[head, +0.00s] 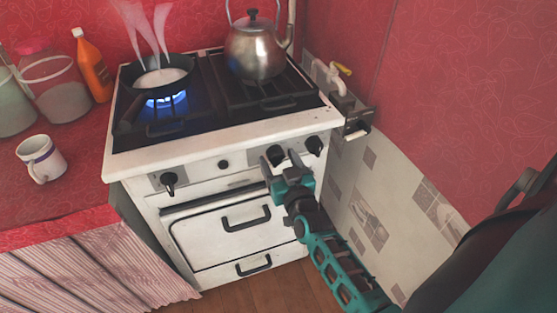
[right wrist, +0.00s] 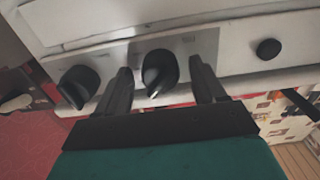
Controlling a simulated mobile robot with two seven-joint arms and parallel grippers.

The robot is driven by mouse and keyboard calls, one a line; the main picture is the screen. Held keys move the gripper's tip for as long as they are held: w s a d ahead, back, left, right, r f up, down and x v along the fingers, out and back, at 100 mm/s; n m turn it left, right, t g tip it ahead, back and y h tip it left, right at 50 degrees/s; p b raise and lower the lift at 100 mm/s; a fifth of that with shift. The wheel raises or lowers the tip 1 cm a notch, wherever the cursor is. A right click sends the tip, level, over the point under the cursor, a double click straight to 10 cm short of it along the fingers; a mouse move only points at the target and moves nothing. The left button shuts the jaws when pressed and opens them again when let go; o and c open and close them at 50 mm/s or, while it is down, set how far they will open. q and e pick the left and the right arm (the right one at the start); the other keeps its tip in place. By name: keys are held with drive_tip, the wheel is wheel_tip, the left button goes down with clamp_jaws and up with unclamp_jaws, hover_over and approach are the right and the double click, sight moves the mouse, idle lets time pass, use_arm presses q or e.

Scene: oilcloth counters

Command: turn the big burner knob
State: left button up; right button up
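The white stove (head: 250,135) has black knobs on its front panel: a left knob (head: 169,182), a middle knob (head: 275,154) and a right knob (head: 315,146). I cannot tell for sure which one is the big burner knob. My right gripper (head: 281,164) is at the panel by the middle knob. In the right wrist view, the gripper (right wrist: 160,70) is open, its two dark fingers on either side of this knob (right wrist: 157,70), with a gap at each side. Another knob (right wrist: 79,85) is outside the fingers. My left gripper is not in view.
A pan (head: 160,75) steams over a blue flame at the back left. A kettle (head: 256,50) stands at the back right. An orange bottle (head: 91,68) and a mug (head: 41,159) are on the left counter. A tiled wall (head: 380,200) is close on the right.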

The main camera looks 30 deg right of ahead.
drive_tip(key=c, duration=1)
drive_tip(key=m+p, duration=0.1)
drive_tip(key=m, duration=0.3)
drive_tip(key=shift+r, duration=0.1)
drive_tip(key=m+p, duration=0.1)
drive_tip(key=m, duration=0.3)
drive_tip(key=shift+a+m, duration=0.1)
drive_tip(key=shift+m, duration=0.3)
drive_tip(key=m, duration=0.4)
drive_tip(key=shift+m+b, duration=0.4)
drive_tip(key=shift+m, duration=2.1)
drive_tip(key=shift+w+r, duration=0.1)
